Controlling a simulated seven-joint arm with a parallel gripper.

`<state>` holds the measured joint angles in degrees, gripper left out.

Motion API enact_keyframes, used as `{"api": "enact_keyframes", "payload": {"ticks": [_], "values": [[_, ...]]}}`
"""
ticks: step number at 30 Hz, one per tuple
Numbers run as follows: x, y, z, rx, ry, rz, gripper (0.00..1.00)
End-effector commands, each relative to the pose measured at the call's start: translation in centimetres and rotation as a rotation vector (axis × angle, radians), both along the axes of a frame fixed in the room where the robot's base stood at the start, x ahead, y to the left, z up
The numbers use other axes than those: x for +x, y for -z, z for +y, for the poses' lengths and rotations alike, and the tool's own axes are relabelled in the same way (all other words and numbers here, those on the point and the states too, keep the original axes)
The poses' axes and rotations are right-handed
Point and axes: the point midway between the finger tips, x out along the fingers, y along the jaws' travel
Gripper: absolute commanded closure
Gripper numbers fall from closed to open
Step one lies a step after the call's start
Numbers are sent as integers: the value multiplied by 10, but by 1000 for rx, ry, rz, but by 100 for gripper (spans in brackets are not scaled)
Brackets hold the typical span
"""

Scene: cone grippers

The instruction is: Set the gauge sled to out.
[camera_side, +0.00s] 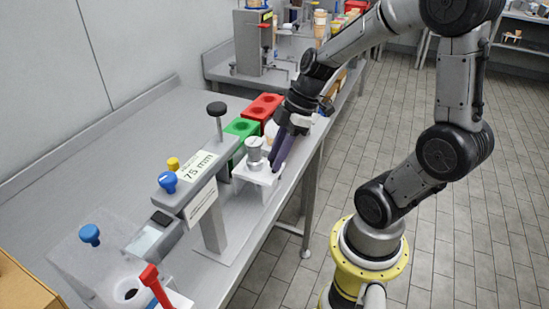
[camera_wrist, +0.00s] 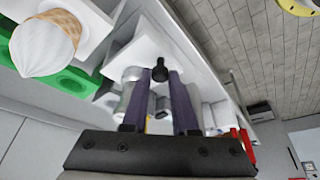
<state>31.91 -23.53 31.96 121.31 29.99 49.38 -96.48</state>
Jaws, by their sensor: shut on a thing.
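The gauge (camera_side: 199,168) is a grey frame with a "75 mm" label, standing on the metal bench in the side view. The gauge sled (camera_side: 266,180) is a white plate to its right, near the bench's front edge, with a grey metal cylinder (camera_side: 254,148) on it. The sled plate also shows in the wrist view (camera_wrist: 145,47). My gripper (camera_side: 281,152) is at the sled's right side. In the wrist view, its purple fingers (camera_wrist: 160,76) are closed about a small black knob (camera_wrist: 158,68) at the sled. The exact finger contact is partly hidden.
A green block (camera_side: 242,127) and a red block (camera_side: 264,105) stand behind the sled. A cone with a white top (camera_wrist: 45,42) stands close by the green block. A black-knobbed rod (camera_side: 216,109) rises above the gauge. The aisle floor (camera_side: 340,170) is clear.

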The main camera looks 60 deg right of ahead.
Motion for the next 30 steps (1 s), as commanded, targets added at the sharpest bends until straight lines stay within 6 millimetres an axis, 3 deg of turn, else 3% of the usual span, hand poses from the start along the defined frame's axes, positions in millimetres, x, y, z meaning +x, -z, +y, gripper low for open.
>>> {"api": "enact_keyframes", "payload": {"ticks": [8,9,13,23,30], "values": [[1,-1,-6,-20,3,-7,100],[1,-1,-6,-20,4,-7,68],[1,-1,-5,-18,3,-7,45],[0,-2,-4,-12,1,-4,44],[-7,-29,-12,-15,5,-8,44]]}}
